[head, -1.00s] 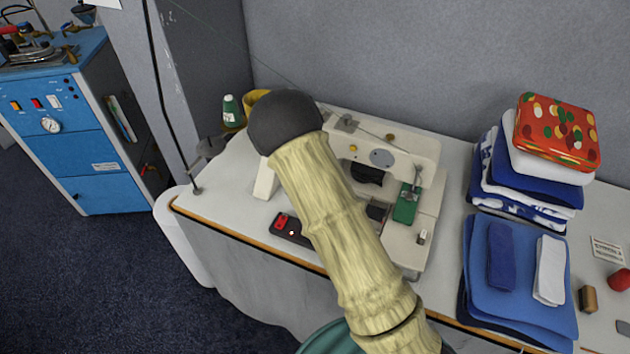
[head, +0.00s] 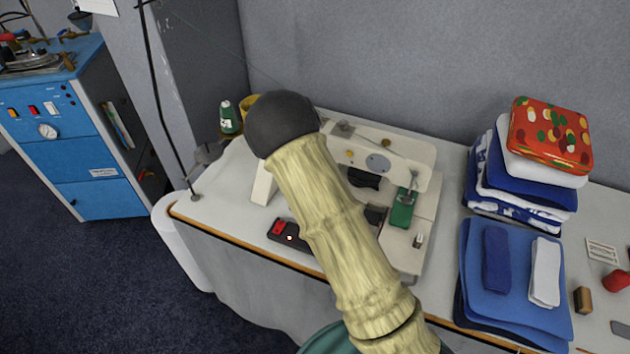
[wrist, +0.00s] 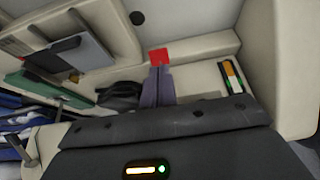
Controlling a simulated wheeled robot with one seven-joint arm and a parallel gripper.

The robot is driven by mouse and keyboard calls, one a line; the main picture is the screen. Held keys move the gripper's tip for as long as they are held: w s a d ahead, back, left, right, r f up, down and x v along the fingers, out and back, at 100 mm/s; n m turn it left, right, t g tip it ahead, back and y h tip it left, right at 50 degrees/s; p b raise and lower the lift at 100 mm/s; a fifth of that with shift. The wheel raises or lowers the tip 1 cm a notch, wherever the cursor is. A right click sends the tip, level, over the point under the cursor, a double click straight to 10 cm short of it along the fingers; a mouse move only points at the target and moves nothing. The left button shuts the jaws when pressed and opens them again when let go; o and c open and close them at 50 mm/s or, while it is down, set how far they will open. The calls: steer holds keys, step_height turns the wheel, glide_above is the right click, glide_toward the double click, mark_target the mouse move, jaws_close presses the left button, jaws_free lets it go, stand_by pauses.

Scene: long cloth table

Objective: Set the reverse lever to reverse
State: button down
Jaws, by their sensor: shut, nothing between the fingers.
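The cream sewing machine (head: 418,160) stands on the table, partly hidden behind my arm in the head view. In the wrist view its cream body (wrist: 205,45) fills much of the picture. A small red piece (wrist: 159,56), possibly the reverse lever's tip, shows against it. My gripper (wrist: 160,68) has its two grey fingers together, with the red piece right at their tips. I cannot tell whether they touch it. In the head view the gripper is hidden behind my arm. The lever's position cannot be made out.
A green plate (head: 402,212) is on the machine's right part. A black box with a red switch (head: 277,229) lies at the table's front edge. Folded blue cloths (head: 520,285) and a stack with a red patterned tin (head: 550,137) stand to the right. A green bottle (head: 229,118) stands behind left.

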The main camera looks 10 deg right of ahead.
steer(key=s+a+f+v, duration=0.1)
steer(key=s+v, duration=0.1)
steer(key=v, duration=1.1)
steer(key=shift+s+a, duration=0.25)
steer(key=shift+s, duration=0.05)
steer(key=shift+d, duration=0.1)
steer(key=s+d+r+n, duration=0.1)
steer(key=s+d+n, duration=0.1)
steer(key=s+d, duration=0.2)
steer(key=s+d+r+n+g+y, duration=0.1)
steer(key=s+d, duration=0.3)
steer(key=s, duration=0.6)
steer(key=s+d+r+n+y, duration=0.1)
steer(key=s+d+r+n, duration=0.2)
steer(key=s, duration=0.4)
steer(key=shift+d+r+g, duration=0.15)
steer(key=shift+d+g, duration=0.25)
steer(key=shift+d, duration=0.1)
